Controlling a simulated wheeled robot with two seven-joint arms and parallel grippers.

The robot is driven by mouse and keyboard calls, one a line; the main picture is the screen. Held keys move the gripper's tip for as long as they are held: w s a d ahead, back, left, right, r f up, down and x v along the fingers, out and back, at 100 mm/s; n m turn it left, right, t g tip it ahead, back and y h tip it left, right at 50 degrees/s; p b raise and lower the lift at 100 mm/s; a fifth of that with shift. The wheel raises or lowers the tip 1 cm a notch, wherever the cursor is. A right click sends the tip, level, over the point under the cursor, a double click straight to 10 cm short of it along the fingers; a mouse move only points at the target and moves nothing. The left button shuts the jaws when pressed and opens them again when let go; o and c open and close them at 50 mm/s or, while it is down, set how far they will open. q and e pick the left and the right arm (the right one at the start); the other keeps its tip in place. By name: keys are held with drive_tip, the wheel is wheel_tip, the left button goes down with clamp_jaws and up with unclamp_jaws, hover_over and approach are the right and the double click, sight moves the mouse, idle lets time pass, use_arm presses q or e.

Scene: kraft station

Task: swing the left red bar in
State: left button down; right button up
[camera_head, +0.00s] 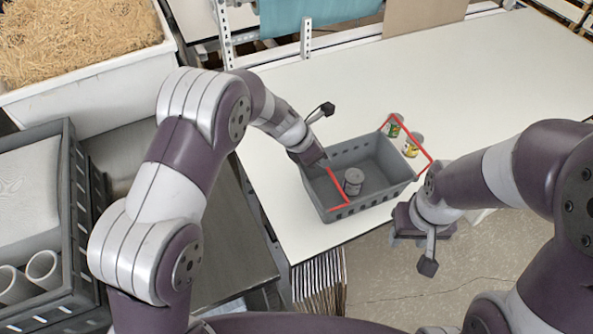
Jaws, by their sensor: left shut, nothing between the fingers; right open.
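A grey slotted crate (368,151) sits on the white table. Its left red bar (338,187) angles inward over the crate's left end. Its right red bar (415,138) sticks outward past the right end. My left gripper (322,166) is shut and empty at the crate's left end, close to the far end of the left bar; I cannot tell whether they touch. It hides part of the left rim and the bar's far corner. My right gripper (405,222) is open, off the table's front edge, right of the crate; its fingers are barely visible.
A can (353,182) stands inside the crate. Two more cans, one green (392,127) and one yellow (412,146), stand just beyond the right end by the right bar. The white table (480,80) is clear behind and to the right.

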use_arm(q)
drive_tip(key=shift+r+p, duration=0.5)
drive_tip(key=shift+r, duration=0.2)
drive_tip(key=b+v, duration=0.3)
drive_tip(key=v, duration=0.9)
drive_tip(key=shift+r, duration=0.35)
drive_tip(key=shift+a, duration=0.1)
